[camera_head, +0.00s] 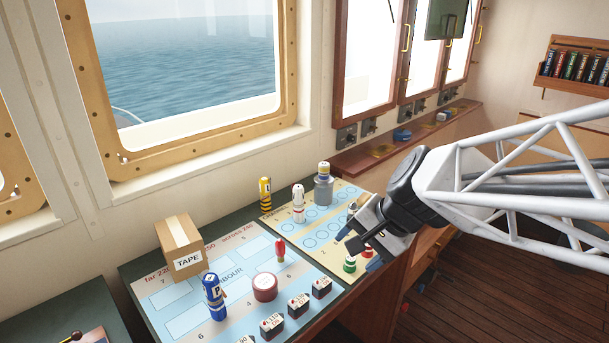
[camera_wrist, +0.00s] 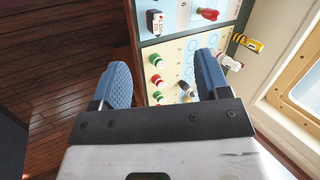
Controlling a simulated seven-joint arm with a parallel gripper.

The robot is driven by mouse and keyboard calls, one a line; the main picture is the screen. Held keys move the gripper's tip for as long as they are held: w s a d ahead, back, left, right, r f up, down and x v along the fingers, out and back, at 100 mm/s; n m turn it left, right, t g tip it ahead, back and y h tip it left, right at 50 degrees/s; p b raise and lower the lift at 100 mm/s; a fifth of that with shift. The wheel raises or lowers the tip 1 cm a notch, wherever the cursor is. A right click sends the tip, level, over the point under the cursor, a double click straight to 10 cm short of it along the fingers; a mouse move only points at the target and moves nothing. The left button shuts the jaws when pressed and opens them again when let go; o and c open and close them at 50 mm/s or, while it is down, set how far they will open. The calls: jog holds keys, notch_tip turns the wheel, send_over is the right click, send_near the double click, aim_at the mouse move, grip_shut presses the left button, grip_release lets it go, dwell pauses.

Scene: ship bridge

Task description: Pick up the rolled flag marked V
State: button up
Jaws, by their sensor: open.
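A white rolled flag with red marks (camera_head: 298,204) stands upright on the cream chart at the back of the desk. Its letter is too small to read, but the colours fit V. It also shows in the wrist view (camera_wrist: 229,62), just beyond the right finger. My gripper (camera_head: 352,240) is open and empty, above the right part of the cream chart, to the right of and nearer than this flag. In the wrist view my gripper (camera_wrist: 165,72) has its two blue fingers wide apart, with part of the chart seen between them.
A yellow and black rolled flag (camera_head: 265,195) and a grey jar (camera_head: 324,187) stand beside the white flag. A blue flag marked P (camera_head: 213,297), a TAPE box (camera_head: 181,247), a red roll (camera_head: 265,287) and small labelled blocks (camera_head: 272,326) stand to the left. Green and red-topped pieces (camera_head: 350,264) stand below my gripper.

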jog(key=w+a+f+m+t+y, duration=0.1)
jog(key=w+a+m+y, duration=0.15)
jog(key=w+m, duration=0.45)
jog(key=w+a+f+m+t+y, duration=0.1)
jog(key=w+a+m+t+y, duration=0.2)
jog(key=w, duration=0.7)
jog(key=m+t+h, duration=0.2)
jog(key=m+t, duration=0.1)
jog(key=m, duration=0.8)
send_near(302, 192)
jog(key=x, duration=0.4)
jog(key=shift+w+a, duration=0.1)
jog(key=shift+w, duration=0.15)
jog(key=shift+x, duration=1.25)
jog(key=shift+x, duration=2.6)
jog(key=shift+s+f, duration=0.1)
jog(key=c, duration=1)
